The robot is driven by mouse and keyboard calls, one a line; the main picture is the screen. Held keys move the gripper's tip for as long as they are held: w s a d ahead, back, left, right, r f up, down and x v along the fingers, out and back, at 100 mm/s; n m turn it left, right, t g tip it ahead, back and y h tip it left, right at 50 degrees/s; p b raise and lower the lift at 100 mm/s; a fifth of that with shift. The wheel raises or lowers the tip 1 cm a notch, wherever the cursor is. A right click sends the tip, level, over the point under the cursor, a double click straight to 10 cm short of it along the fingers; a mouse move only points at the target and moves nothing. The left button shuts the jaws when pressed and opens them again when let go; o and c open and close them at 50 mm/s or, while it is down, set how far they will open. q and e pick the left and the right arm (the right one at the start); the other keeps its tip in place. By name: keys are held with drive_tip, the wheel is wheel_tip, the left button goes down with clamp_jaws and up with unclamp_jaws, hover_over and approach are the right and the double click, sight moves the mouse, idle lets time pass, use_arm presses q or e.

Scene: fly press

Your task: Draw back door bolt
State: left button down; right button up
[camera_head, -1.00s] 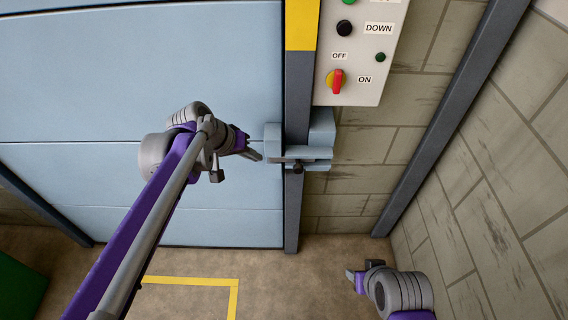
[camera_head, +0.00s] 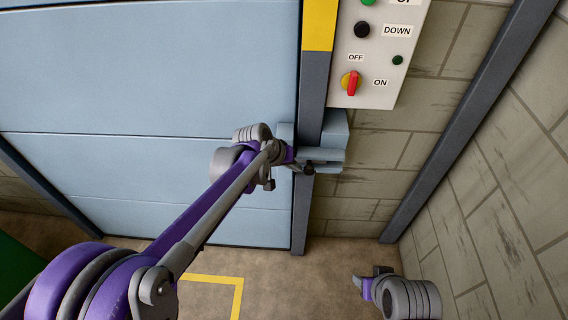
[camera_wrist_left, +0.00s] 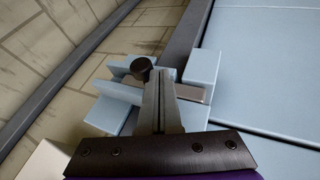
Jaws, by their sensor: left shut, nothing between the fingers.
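The door bolt (camera_head: 322,154) is a light blue assembly across the door's right edge and the dark frame post. Its dark round knob (camera_head: 308,169) also shows in the left wrist view (camera_wrist_left: 141,69), and a grey bar (camera_wrist_left: 193,93) runs into the door-side block (camera_wrist_left: 203,70). My left gripper (camera_head: 296,158) is at the bolt, shut and empty. In the left wrist view its fingers (camera_wrist_left: 165,76) lie just right of the knob, on the door side; I cannot tell whether they touch it. My right gripper (camera_head: 357,281) hangs low near the floor, away from the bolt; its jaw opening is unclear.
The blue panelled door (camera_head: 150,80) fills the left. A control box (camera_head: 378,85) with buttons and a red-yellow switch is above the bolt. A brick wall (camera_head: 500,190) closes off the right. Yellow tape (camera_head: 236,295) marks the open floor.

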use_arm(q)
drive_tip(key=shift+d, duration=0.25)
drive_tip(key=d, duration=0.6)
use_arm(e)
drive_tip(key=shift+a, duration=0.1)
use_arm(q)
drive_tip(key=shift+a, duration=0.15)
